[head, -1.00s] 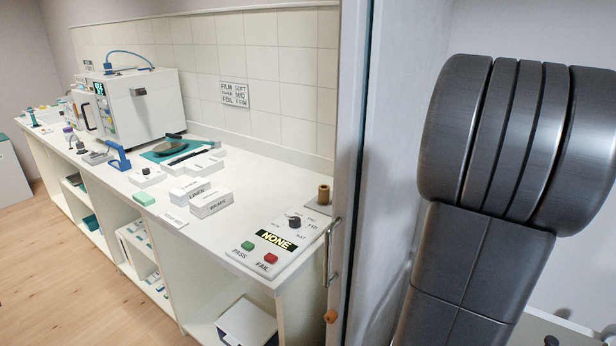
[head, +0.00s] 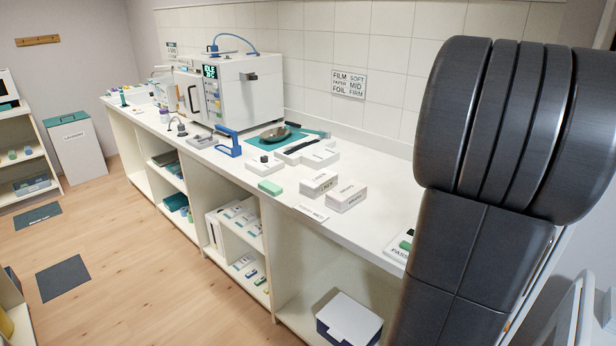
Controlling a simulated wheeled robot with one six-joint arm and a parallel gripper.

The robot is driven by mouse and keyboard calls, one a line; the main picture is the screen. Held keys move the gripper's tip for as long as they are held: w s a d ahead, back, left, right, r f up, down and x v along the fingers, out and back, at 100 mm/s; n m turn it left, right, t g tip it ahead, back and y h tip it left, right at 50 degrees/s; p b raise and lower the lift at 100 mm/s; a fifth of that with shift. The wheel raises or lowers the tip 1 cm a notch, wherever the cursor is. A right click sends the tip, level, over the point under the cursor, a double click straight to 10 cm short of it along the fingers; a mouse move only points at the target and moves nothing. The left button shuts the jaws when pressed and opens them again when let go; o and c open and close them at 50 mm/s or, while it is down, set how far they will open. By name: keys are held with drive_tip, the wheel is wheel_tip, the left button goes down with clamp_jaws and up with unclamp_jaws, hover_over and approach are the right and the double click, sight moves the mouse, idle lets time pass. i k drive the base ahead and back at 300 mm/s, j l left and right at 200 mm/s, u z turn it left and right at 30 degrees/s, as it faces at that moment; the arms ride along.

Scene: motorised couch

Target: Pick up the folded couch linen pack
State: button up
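No thing in the head view is plainly the folded couch linen pack. A small white box (head: 319,183) on the counter carries a label that seems to read LINEN, but I cannot tell whether it is the pack. Folded-looking teal items (head: 176,202) lie on a shelf under the counter; they are too small to identify. My gripper is out of view; only a dark link of my arm fills the right side, hiding part of the counter.
The long white counter (head: 340,217) runs along the tiled wall, with open shelves below. A white machine (head: 240,90) stands on it. A white box labelled WRAPS (head: 346,196) sits beside the LINEN box. A laundry bin (head: 78,147) stands back left. The wooden floor (head: 130,265) is largely clear.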

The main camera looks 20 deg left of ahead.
sight(318, 184)
drive_tip(key=i+j, duration=0.1)
drive_tip(key=j, duration=0.25)
drive_tip(key=i+j+u, duration=0.15)
drive_tip(key=j, duration=0.2)
drive_tip(key=i+j, duration=0.1)
drive_tip(key=j, duration=0.25)
drive_tip(key=i+j+u, duration=0.1)
drive_tip(key=j, duration=0.25)
drive_tip(key=i+j+u, duration=0.1)
drive_tip(key=j, duration=0.25)
drive_tip(key=i+l+u, duration=0.15)
drive_tip(key=i, duration=0.75)
